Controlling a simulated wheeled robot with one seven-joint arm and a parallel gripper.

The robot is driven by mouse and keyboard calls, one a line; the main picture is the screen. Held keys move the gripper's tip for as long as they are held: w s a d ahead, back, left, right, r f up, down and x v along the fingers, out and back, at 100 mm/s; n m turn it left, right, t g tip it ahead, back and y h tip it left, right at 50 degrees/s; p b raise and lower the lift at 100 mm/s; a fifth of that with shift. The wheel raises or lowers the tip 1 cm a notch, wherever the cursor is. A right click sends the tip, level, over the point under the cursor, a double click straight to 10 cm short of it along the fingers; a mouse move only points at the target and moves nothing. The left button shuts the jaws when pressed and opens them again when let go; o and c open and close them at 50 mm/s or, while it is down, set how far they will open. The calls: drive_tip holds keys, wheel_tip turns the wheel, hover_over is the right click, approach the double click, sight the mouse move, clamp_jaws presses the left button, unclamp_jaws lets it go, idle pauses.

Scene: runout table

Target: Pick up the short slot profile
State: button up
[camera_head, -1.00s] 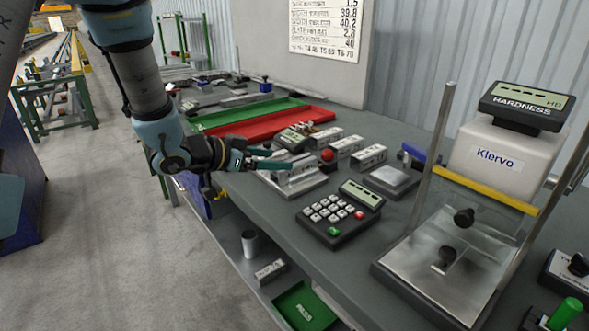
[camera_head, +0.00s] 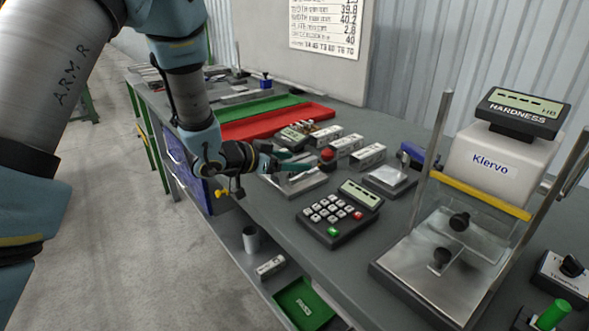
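Several short silver profile pieces are in view, and I cannot tell from their ends which is the short slot profile. Three lie in a row on the bench: one at the left (camera_head: 325,140), one in the middle (camera_head: 347,145) and one at the right (camera_head: 369,156). Another light block (camera_head: 270,266) lies on the lower shelf. My gripper (camera_head: 292,164) reaches in from the left, low over a metal fixture plate (camera_head: 305,187). Its teal fingers hide most of what is on the plate. I cannot see whether they hold anything.
A red knob (camera_head: 327,154) stands close to the fingertips. A keypad (camera_head: 338,214), a small metal-topped scale (camera_head: 391,180) and the hardness tester (camera_head: 470,215) are to the right. Red (camera_head: 285,122) and green (camera_head: 262,106) trays lie behind. A green bin (camera_head: 304,304) is below.

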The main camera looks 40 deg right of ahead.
clamp_jaws()
idle(0.4)
